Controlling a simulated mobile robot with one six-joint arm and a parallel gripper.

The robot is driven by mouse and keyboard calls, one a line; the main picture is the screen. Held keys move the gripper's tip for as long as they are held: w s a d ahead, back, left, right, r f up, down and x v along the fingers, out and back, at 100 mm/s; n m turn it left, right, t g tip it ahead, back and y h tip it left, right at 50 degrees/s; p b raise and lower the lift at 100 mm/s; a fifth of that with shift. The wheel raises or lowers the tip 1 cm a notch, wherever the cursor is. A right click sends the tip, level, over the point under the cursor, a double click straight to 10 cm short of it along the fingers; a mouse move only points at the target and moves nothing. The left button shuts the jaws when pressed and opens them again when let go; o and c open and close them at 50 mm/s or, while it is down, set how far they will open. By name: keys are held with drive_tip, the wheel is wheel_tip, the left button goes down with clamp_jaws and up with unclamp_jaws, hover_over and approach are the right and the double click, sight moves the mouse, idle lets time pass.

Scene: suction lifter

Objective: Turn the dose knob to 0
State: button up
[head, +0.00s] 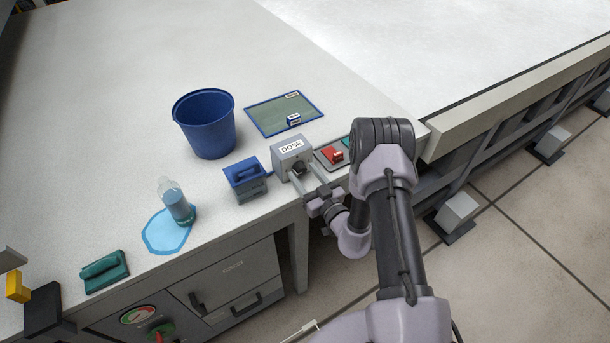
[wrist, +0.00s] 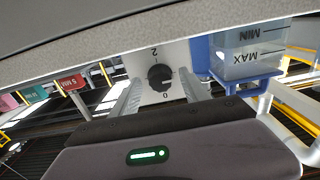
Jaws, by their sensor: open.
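The grey dose box (head: 284,149) stands near the front edge of the bench, with a DOSE label on top. Its black knob (wrist: 160,77) is on the front face; it also shows in the head view (head: 298,169), partly covered by my gripper. In the wrist view a 2 is above the knob and a 0 below it, upside down. The knob's pointer is too small to read surely. My gripper (wrist: 162,84) is open, its fingers left and right of the knob with gaps showing; in the head view it (head: 308,183) reaches the box's front.
A blue-lidded container (head: 246,180) stands just left of the box, and a red switch (head: 332,154) is just right. A blue bucket (head: 207,125), a blue-edged mat (head: 270,116), a bottle (head: 176,203) by a blue puddle (head: 160,236) and a teal block (head: 104,270) are on the bench.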

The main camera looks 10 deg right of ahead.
clamp_jaws()
